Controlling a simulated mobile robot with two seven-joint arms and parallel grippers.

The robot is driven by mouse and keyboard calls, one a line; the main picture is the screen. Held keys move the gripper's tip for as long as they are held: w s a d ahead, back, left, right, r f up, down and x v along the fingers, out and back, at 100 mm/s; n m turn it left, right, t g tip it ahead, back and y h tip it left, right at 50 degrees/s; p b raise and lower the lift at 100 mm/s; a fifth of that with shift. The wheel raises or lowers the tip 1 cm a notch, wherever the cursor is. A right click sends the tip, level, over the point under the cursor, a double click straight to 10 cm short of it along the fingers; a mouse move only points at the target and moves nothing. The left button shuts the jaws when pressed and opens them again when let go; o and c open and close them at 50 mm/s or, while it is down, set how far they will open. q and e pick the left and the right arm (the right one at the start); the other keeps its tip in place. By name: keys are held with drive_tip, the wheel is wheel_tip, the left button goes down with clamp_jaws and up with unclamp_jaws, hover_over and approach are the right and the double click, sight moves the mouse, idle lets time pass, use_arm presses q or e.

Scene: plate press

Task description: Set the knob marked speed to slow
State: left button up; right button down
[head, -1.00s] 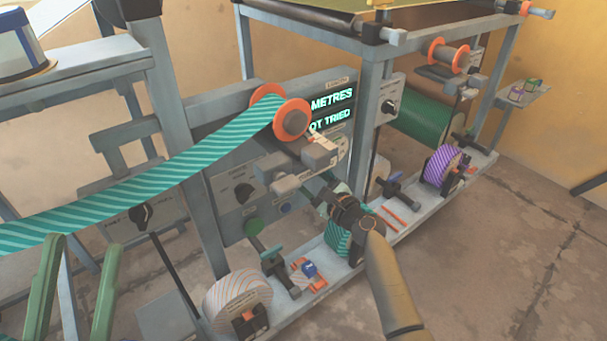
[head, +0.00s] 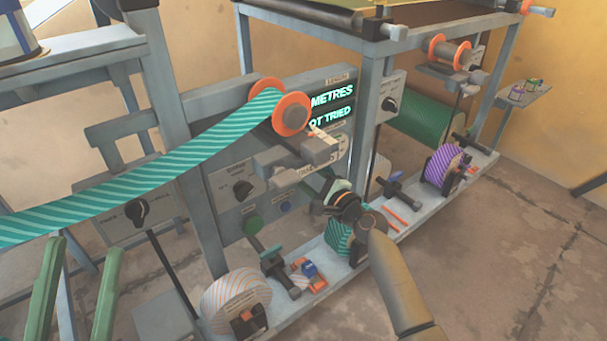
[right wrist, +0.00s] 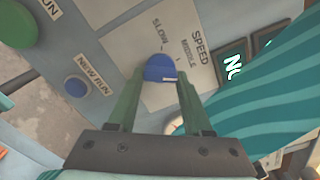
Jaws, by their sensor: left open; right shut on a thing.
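The knob marked speed (right wrist: 158,68) is blue and sits on a white panel in the right wrist view. Its labels SPEED, SLOW and MIDDLE show beside it; further marks are hidden. I cannot tell surely which mark it points at. My right gripper (right wrist: 161,82) is shut on this knob, one green finger on each side. In the head view my right gripper (head: 340,192) is at the machine's front, and its wrist hides the knob. My left gripper (head: 84,246) is open and empty at the lower left, away from the panel.
A teal striped web (head: 165,172) runs to an orange-flanged roller (head: 291,114) above the panel. A green button (head: 252,226) and a blue new run button (right wrist: 76,87) lie near the knob. Striped rolls (head: 236,298) stand on the low shelf.

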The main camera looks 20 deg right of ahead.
drive_tip(key=n, duration=1.3)
drive_tip(key=shift+r+n+b, duration=0.25)
drive_tip(key=shift+n+b, duration=0.1)
drive_tip(key=shift+n, duration=0.05)
drive_tip(key=shift+n+p, duration=0.75)
drive_tip(key=shift+n, duration=1.45)
drive_tip(key=shift+c, duration=1.6)
unclamp_jaws()
drive_tip(key=shift+s, duration=0.1)
